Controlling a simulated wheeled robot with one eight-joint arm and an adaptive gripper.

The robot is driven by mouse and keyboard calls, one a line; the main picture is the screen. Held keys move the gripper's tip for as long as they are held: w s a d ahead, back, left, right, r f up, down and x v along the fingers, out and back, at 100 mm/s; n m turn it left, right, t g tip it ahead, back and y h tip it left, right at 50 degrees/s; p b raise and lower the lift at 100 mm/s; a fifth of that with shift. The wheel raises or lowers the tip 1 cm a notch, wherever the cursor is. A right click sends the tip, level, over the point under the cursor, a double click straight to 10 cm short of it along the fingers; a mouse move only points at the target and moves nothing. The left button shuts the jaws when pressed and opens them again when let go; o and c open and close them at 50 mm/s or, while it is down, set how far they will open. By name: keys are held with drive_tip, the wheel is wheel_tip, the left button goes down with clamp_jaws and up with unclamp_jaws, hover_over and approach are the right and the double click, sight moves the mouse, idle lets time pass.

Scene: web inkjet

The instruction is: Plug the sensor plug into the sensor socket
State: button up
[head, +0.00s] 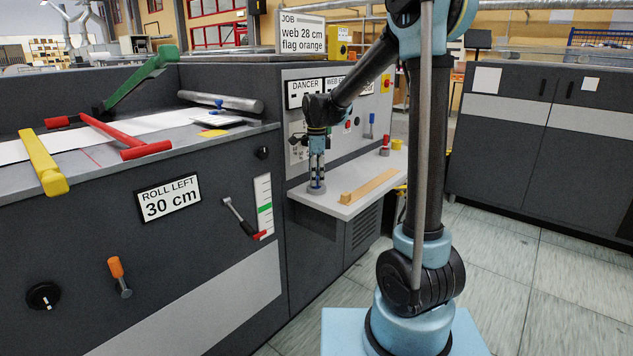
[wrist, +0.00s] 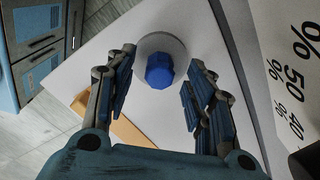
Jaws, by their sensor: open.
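A blue many-sided knob-like piece (wrist: 159,72), which may be the sensor plug, stands on a round grey base (wrist: 174,42) on the pale shelf. My gripper (wrist: 161,62) is open, pointing down, with one finger on each side of the blue piece in the wrist view. Gaps show between the piece and both fingers, so nothing is held. I cannot make out the sensor socket for certain; my arm covers part of the panel behind.
A wooden bar (head: 368,187) lies on the pale shelf (head: 345,208), right of my gripper. A panel with a DANCER label (head: 305,92) rises behind, with a blue-handled part (head: 372,125) and red-topped part (head: 384,145). Open floor lies to the right.

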wheel_tip(320, 180, up, 10)
idle(0.5)
drive_tip(key=s+d+f+n+t, duration=0.1)
drive_tip(key=s+d+f+n, duration=0.2)
drive_tip(key=s+d+n, duration=0.95)
drive_tip(key=s+d+f+n, duration=0.1)
drive_tip(key=s+d+f, duration=0.2)
drive_tip(key=s, duration=0.3)
drive_tip(key=s+d+f+n, duration=0.2)
drive_tip(key=s+d+f, duration=0.2)
drive_tip(key=s+f, duration=0.2)
drive_tip(key=s+d+f+n+t, duration=0.1)
drive_tip(key=s+d+f, duration=0.2)
drive_tip(key=s, duration=0.4)
drive_tip(key=shift+s+d+f, duration=0.15)
drive_tip(key=shift+f, duration=0.5)
